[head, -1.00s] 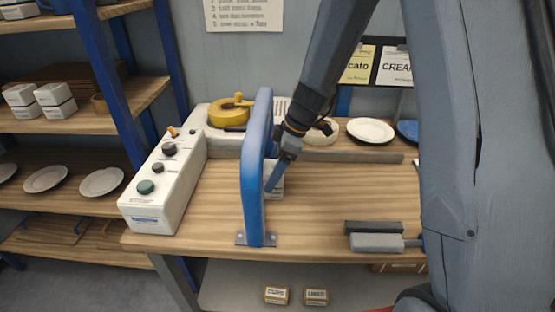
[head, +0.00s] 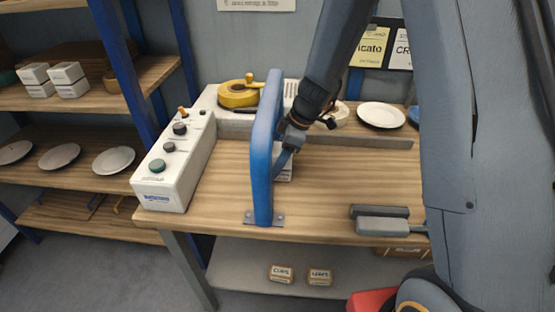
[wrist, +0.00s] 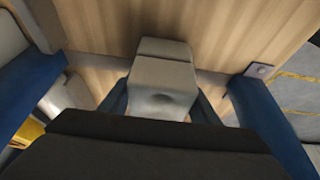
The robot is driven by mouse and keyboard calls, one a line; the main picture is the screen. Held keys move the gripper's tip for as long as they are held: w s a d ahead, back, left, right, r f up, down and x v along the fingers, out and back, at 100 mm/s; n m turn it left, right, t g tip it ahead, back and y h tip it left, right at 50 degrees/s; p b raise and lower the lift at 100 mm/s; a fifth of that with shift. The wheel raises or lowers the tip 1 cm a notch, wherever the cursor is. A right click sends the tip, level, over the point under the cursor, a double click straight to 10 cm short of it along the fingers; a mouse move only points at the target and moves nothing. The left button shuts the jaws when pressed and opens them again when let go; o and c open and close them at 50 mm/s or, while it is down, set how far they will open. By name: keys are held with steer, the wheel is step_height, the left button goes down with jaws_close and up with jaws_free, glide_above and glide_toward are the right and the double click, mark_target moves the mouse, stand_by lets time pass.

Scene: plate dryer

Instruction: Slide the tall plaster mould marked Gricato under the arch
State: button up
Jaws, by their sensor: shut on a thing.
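The tall plaster mould is a pale grey-white block (wrist: 162,75) in the middle of the wrist view, between the fingers of my gripper (wrist: 160,108). In the head view only a strip of the mould (head: 285,172) shows beside the blue arch (head: 263,160); the rest is hidden behind the arch post. No readable Gricato mark shows on it. My gripper (head: 282,162) is shut on the mould, low over the table, just right of the near post in the picture. In the wrist view blue arch parts (wrist: 268,125) stand left and right of the mould, apart from it.
A white control box (head: 172,175) with knobs stands left of the arch. A yellow round thing (head: 238,94) and white plates (head: 381,115) are at the back. A grey flat tool (head: 382,225) lies at front right. The wooden table (head: 340,175) is clear between.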

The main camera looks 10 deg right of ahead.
steer(key=shift+c, duration=0.7)
steer(key=shift+w+a+b, duration=0.15)
steer(key=shift+a+b, duration=0.3)
steer(key=shift+a, duration=0.4)
steer(key=o, duration=1.6)
steer(key=shift+r, duration=0.1)
steer(key=shift+d+r+b, duration=0.3)
steer(key=shift+r+b, duration=0.2)
steer(key=shift+b, duration=0.1)
steer(key=d+b, duration=0.1)
steer(key=d, duration=0.3)
steer(key=s+d+b, duration=0.1)
steer(key=d, duration=0.2)
steer(key=s+d+b, duration=0.1)
steer(key=d, duration=0.3)
steer(key=shift+s+d+b, duration=0.15)
steer(key=shift+d+b, duration=0.2)
steer(key=shift+b, duration=0.05)
